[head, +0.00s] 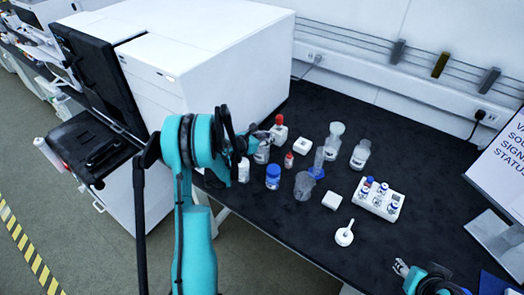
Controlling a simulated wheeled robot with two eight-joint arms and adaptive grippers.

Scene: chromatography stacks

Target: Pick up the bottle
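Several bottles stand upright on the black bench, and the task line does not say which one is meant. They include a red-capped bottle (279,134), a small red-capped bottle (289,160), a blue-capped bottle (273,177) and a clear bottle (360,154). My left gripper (262,137) is at the top of a pale bottle (262,154), whose cap it hides. I cannot tell whether it touches it or how far its fingers are apart. My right gripper (402,268) is low at the right, away from the bottles, its fingers too small to read.
A large white instrument (215,60) stands left of the bottles. A clear beaker (304,187), a white rack with blue-capped vials (378,198) and a white funnel-like piece (345,234) are on the bench (430,190). A sign (505,165) stands at right. The bench's right middle is clear.

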